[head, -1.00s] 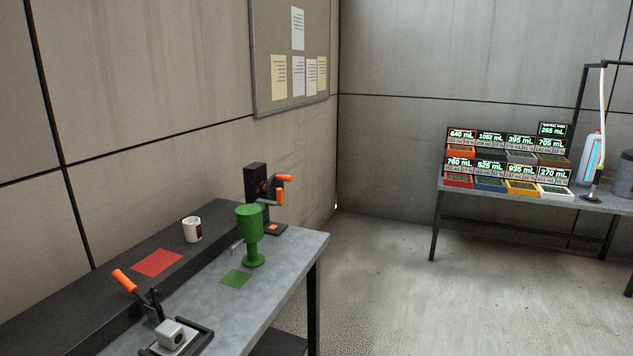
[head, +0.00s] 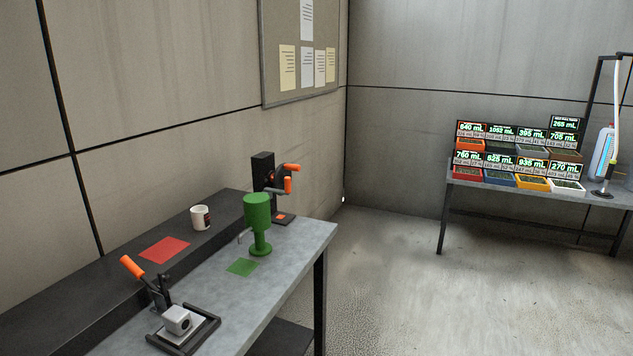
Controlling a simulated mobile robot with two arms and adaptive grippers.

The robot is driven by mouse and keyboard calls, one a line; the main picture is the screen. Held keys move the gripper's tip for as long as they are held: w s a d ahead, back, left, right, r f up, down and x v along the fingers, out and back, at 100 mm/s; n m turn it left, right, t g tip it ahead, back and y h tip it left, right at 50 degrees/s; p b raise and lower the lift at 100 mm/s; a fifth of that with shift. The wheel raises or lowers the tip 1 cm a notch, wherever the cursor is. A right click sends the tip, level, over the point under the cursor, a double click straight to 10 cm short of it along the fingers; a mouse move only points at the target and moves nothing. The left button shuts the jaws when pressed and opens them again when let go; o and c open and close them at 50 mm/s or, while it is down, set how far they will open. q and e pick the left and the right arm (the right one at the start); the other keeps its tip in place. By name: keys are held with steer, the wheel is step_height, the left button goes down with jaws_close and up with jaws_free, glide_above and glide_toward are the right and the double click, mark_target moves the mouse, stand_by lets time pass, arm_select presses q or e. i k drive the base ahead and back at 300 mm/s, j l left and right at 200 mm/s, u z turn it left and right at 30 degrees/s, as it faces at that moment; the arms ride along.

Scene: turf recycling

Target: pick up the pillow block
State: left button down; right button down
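What looks like the pillow block (head: 177,320) is a small light-grey block with a dark round hole. It sits on a pale plate inside a dark frame (head: 205,333) at the near end of the grey workbench, at the lower left of the head view. A toggle clamp with an orange handle (head: 132,267) stands just behind it; whether it touches the block I cannot tell. Neither of my grippers is in view.
A second table (head: 540,193) with coloured bins stands at right. Floor between is clear.

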mark_target(181, 323)
steer(key=u, duration=0.8)
